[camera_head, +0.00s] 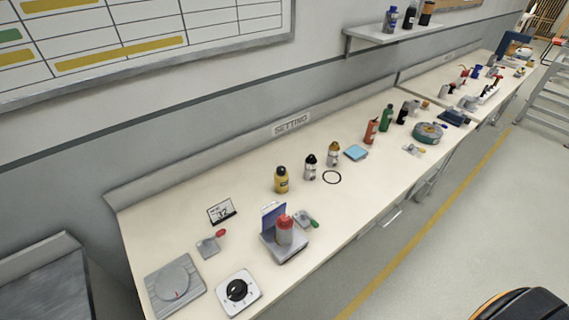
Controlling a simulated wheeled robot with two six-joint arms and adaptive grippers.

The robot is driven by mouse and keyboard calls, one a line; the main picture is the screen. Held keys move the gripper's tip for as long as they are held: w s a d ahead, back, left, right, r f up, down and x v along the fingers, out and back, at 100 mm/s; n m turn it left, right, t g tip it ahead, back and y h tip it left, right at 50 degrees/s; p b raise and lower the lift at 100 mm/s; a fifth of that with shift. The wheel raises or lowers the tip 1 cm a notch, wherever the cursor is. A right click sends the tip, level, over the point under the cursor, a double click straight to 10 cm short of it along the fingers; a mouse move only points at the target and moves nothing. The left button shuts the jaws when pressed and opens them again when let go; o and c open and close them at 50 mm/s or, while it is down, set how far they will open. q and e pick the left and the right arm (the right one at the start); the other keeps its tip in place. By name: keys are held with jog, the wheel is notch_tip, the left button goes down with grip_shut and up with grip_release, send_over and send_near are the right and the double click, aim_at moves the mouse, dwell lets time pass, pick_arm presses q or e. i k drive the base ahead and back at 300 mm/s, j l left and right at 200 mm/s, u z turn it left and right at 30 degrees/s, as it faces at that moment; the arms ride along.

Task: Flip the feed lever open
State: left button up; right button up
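Two small lever units stand on the near part of the long bench (350,215). One is a grey block with a red-tipped lever (210,244), left of the middle. The other is a grey block with a green-tipped lever (306,219), near the front edge. I see no readable label naming either as the feed lever, and their open or shut position is too small to tell. Neither gripper is in view.
A red-capped bottle (284,230) stands on a grey stand between the levers. A dial box (238,291), a round-plated grey device (174,286) and a "32" card (221,211) are nearby. Several bottles, including a yellow one (281,180), stand further back.

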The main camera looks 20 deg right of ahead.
aim_at(303, 215)
jog(key=k+l+z, duration=0.15)
jog(key=l, duration=0.65)
jog(key=k+l+z, duration=0.1)
jog(key=l, duration=0.75)
jog(key=l+z, duration=0.15)
jog(key=l, duration=0.65)
